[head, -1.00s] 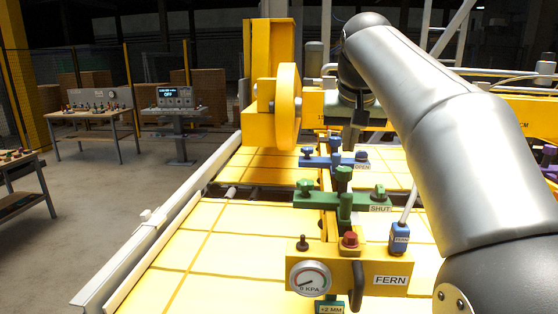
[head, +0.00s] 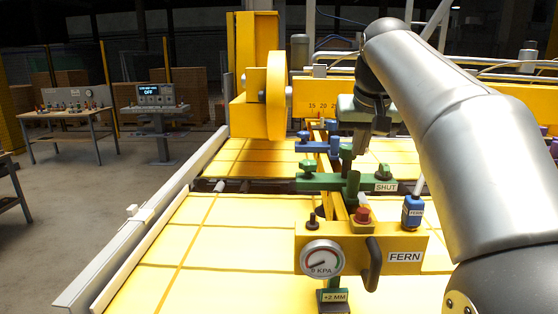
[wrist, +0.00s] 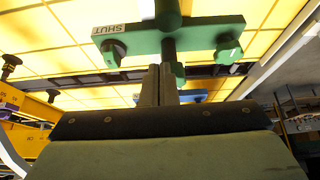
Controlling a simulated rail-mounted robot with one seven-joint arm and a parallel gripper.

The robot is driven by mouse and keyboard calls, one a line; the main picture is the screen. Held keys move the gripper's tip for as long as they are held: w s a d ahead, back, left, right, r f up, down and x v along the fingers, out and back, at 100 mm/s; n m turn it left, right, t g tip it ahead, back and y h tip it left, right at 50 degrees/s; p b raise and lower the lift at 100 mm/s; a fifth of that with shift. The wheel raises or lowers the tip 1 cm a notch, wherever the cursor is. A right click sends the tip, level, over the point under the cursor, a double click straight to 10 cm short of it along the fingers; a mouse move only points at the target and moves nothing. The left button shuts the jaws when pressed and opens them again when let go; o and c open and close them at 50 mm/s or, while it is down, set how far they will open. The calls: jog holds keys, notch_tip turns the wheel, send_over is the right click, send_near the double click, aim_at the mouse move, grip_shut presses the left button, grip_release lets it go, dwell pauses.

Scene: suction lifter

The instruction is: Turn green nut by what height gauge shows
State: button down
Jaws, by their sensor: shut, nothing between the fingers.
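A green crossbar (head: 330,182) with a "SHUT" tag lies across the yellow beam. It carries green knobs, and a dark upright stem shows at its middle in the wrist view (wrist: 169,48). A small green piece by the stem (wrist: 179,70), possibly the nut, is partly hidden by my fingers. The "+2 MM" plate (head: 334,297) sits low below the dial, possibly the height gauge's reading. My gripper (head: 353,150) is over the far side of the crossbar. In the wrist view my fingers (wrist: 159,84) are shut and empty, close to the stem; contact cannot be told.
A pressure dial (head: 321,258) and a "FERN" plate (head: 404,257) are on the near yellow block. A blue crossbar (head: 316,146) lies farther along the beam. A yellow wheel (head: 276,92) stands at the back. The yellow panels at left (head: 215,235) are clear.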

jog(key=shift+w+a+f+p, duration=0.1)
jog(key=shift+w+f+p, duration=0.05)
jog(key=shift+w+p, duration=0.15)
dwell(0.7)
jog(key=shift+s+a, duration=0.1)
jog(key=shift+a, duration=0.15)
jog(key=shift+a+f+p, duration=0.1)
jog(key=shift+a+p, duration=0.2)
jog(key=shift+p, duration=0.1)
jog(key=shift+s, duration=0.35)
notch_tip(320, 180, up, 6)
jog(key=p, duration=0.4)
